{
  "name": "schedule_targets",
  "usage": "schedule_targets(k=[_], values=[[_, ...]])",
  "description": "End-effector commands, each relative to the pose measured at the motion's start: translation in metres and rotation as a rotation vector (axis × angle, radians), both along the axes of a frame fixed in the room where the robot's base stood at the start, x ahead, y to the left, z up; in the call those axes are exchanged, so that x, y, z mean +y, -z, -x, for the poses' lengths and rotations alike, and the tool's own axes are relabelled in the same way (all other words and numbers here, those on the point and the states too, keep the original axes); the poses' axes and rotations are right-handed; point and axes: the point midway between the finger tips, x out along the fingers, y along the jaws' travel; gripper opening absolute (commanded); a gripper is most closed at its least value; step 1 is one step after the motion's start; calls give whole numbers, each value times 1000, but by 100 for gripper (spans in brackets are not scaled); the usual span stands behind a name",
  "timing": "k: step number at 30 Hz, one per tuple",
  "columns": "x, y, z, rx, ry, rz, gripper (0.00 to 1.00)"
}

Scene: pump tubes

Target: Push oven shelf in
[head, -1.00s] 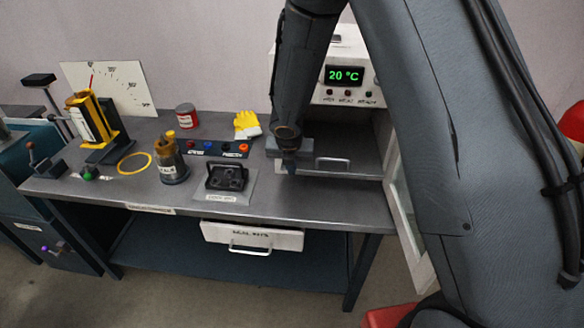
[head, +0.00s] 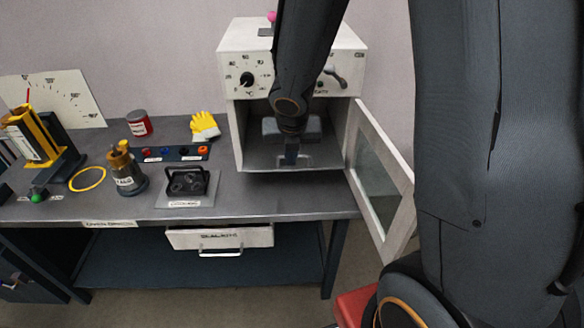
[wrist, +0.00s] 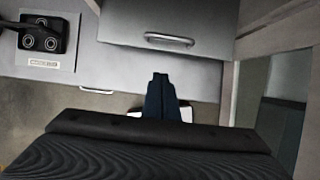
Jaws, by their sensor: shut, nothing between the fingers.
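The oven (head: 237,38) is a white box at the back right of the bench, with its glass door (head: 380,180) swung open to the right. The grey shelf (head: 262,160) shows low in the oven's opening; how far it sticks out is hard to tell. In the wrist view the shelf (wrist: 125,22) is a flat grey plate with a silver bar handle (wrist: 169,39) at its front edge. My gripper (head: 291,158) is shut and empty at the oven opening, partly covering the shelf. In the wrist view my gripper (wrist: 160,76) appears below the handle, with a gap between them.
A black seal tray (head: 187,184) and a pot (head: 125,170) stand left of the oven. A switch panel (head: 176,154) and yellow glove (head: 205,126) lie behind them. A drawer (head: 220,237) hangs partly open below the bench. Bare bench lies before the oven.

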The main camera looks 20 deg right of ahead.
Motion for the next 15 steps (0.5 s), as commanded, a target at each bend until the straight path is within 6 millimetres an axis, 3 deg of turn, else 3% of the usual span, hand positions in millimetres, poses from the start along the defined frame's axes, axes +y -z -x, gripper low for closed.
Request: schedule_targets(k=[2, 6, 15], values=[[-21, 2, 17, 1, 4, -1, 0], [-34, 4, 31, 2, 0, -4, 0], [-36, 31, 22, 2, -2, -3, 0]])
